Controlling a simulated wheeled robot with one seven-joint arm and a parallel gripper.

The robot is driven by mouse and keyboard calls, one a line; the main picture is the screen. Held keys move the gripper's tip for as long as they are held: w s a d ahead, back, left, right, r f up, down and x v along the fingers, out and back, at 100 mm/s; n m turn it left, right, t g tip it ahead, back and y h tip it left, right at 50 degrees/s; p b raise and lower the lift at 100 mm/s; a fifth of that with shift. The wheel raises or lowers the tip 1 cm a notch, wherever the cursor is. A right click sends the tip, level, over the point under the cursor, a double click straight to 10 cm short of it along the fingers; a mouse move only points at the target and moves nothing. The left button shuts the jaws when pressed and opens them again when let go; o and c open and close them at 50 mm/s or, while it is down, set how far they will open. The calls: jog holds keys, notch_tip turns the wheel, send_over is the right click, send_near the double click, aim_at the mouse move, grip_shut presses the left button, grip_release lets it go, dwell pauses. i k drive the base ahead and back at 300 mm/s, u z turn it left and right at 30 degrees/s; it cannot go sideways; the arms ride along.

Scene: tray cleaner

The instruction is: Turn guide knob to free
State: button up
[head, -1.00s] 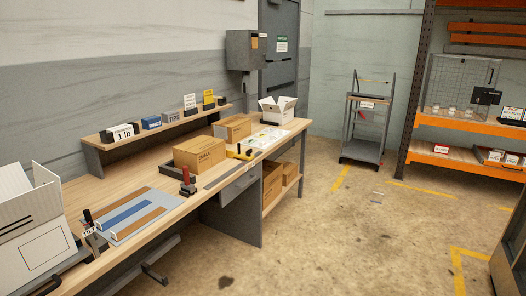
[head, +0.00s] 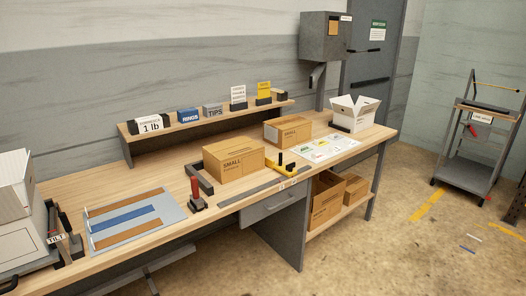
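No part is plainly marked as the guide knob. A yellow piece (head: 287,170) with a dark upright knob sits on the bench by a long grey rail (head: 250,188) near the front edge. It may be the guide, but its free or locked setting is too small to read. A red-handled clamp or lever (head: 197,193) stands upright on the bench left of the rail. A tag reading "TILT" (head: 56,239) hangs by a dark fitting at the lower left. My gripper is not in view.
The wooden bench (head: 130,180) holds a grey plate with blue and brown strips (head: 128,218), a SMALL carton (head: 235,160), another carton (head: 288,131) and an open white box (head: 354,114). A cart (head: 474,150) stands right.

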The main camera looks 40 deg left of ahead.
aim_at(290, 167)
jog(key=u, duration=0.45)
jog(key=i, duration=1.35)
jog(key=u, duration=1.85)
jog(key=i, duration=0.95)
jog(key=u, duration=1.05)
